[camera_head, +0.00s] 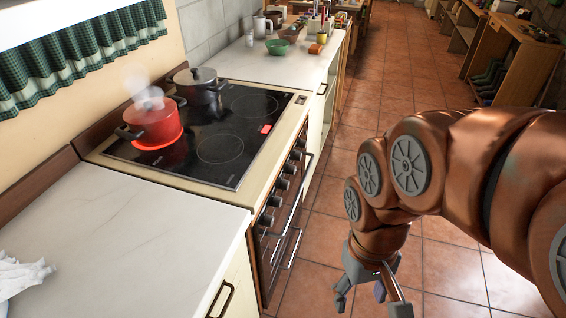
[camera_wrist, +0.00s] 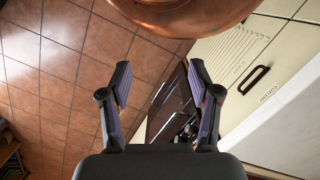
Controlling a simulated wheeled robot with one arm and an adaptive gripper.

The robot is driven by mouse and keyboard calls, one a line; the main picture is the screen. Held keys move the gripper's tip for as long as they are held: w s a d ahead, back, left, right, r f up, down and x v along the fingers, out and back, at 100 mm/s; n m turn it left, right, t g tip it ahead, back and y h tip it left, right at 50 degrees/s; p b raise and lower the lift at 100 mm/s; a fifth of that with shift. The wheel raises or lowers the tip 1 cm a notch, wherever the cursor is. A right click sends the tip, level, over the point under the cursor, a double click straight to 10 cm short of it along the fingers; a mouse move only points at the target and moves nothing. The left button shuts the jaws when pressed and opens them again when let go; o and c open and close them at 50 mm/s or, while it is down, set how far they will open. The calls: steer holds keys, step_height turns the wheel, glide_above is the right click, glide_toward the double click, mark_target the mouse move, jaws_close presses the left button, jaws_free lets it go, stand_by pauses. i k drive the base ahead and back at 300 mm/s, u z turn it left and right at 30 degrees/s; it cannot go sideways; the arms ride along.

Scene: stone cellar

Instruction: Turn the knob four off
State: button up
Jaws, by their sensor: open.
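A row of several dark knobs (camera_head: 283,184) runs along the front of the stove (camera_head: 260,185); I see no numbers to tell which is knob four. A red pot (camera_head: 152,124) stands on the black glass cooktop (camera_head: 190,163) over a glowing red ring, with pale steam above it. My gripper (camera_head: 362,292) is open and empty, to the right of the stove front and apart from it, above the floor. In the wrist view my gripper (camera_wrist: 159,77) has its fingers spread, with the dark stove front (camera_wrist: 172,103) beyond them, partly hidden by the right finger.
Oven handles (camera_head: 292,245) stick out below the knobs. White counters (camera_head: 120,225) flank the stove. The tiled floor (camera_head: 345,135) is free along the aisle; wooden shelving (camera_head: 510,60) stands at right.

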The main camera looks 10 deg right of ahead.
mark_target(291, 170)
steer(key=u, duration=0.05)
steer(key=k, duration=0.5)
steer(key=z, duration=1.05)
steer(key=i, duration=0.75)
steer(key=u, duration=1.2)
